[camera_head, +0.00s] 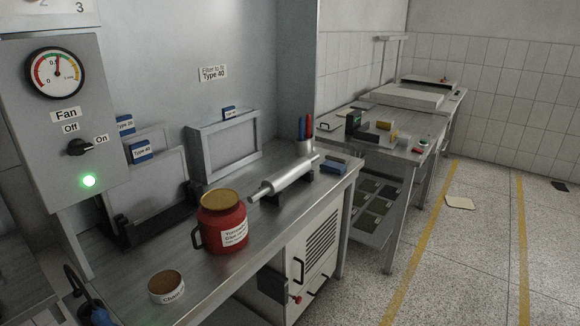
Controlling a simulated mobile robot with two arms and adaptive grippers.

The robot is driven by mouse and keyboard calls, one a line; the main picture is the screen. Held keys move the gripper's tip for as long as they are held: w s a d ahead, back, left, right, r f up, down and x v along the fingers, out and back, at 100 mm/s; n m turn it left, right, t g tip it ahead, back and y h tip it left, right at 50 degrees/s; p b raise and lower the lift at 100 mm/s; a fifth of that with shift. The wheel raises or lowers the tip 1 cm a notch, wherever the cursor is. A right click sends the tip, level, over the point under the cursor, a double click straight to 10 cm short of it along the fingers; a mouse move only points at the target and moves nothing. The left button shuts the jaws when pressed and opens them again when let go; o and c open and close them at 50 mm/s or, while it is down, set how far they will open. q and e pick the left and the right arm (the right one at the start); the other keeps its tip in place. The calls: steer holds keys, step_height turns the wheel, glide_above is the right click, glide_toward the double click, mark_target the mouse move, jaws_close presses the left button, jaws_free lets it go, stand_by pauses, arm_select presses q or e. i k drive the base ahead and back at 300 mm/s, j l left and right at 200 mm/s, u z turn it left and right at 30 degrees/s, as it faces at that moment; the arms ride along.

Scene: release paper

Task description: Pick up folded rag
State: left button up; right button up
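I cannot pick out a folded rag with certainty. A small flat blue item (335,164) lies at the far right end of the near steel bench, and it may be folded cloth. A pale beige flat sheet (460,202) lies on the floor between the yellow lines; I cannot tell if it is cloth or paper. I cannot make out either of my grippers in this view.
The steel bench (270,222) holds a red jar (222,222), a small round tin (166,288), a metal roller (283,180) and framed filters (226,150). A second bench (400,152) stands beyond. The speckled floor (485,260) at right is mostly clear.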

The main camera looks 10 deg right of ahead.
mark_target(336, 168)
steer(key=i+l+u, duration=0.2)
steer(key=u, duration=0.15)
steer(key=i+l+u, duration=0.15)
steer(key=l+u, duration=0.15)
steer(key=i+l+u, duration=0.1)
steer(key=l+u, duration=0.25)
